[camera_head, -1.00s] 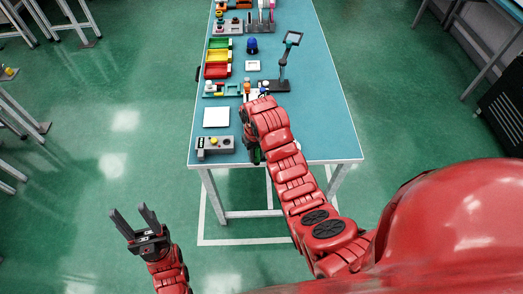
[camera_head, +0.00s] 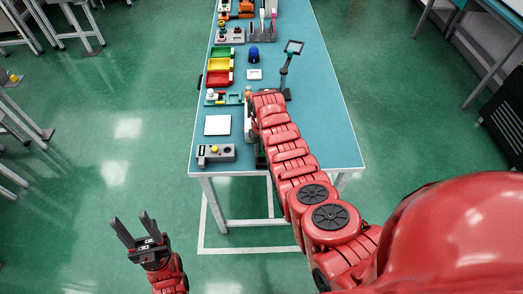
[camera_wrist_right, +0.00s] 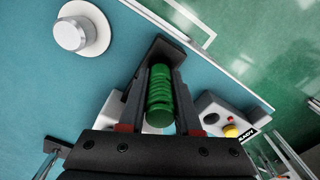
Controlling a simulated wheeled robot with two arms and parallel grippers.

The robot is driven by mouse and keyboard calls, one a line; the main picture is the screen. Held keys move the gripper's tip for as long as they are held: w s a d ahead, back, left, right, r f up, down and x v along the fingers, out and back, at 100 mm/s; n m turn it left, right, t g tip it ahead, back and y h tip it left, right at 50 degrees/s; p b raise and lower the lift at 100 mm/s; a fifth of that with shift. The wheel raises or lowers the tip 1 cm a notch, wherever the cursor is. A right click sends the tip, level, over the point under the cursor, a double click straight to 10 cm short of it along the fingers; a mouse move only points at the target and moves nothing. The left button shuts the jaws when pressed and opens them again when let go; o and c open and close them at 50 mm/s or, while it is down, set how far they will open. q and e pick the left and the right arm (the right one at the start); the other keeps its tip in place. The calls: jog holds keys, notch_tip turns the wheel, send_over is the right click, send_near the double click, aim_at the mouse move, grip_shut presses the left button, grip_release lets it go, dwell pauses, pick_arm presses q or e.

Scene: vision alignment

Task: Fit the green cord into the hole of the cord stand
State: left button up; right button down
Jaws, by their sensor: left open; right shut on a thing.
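The green cord (camera_wrist_right: 160,95), a ribbed coil, sits between the two dark fingers of my right gripper (camera_wrist_right: 160,85) in the right wrist view. The gripper is shut on it, above the blue table. A white round piece with a raised grey-white knob (camera_wrist_right: 75,33) is at the upper left of that view, apart from the cord. I cannot tell whether it is the cord stand, and I see no hole clearly. In the head view my right arm hides the cord's surroundings. My left gripper (camera_head: 136,231) is open and empty, off the table at the lower left.
A grey control box (camera_head: 216,153) with a yellow button is near the table's front left corner; it also shows in the right wrist view (camera_wrist_right: 228,117). The table's right side is clear.

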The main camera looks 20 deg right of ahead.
jog(key=shift+f, duration=0.85)
jog(key=shift+f+b, duration=0.15)
jog(key=shift+b, duration=0.15)
jog(key=c, duration=0.6)
grip_release()
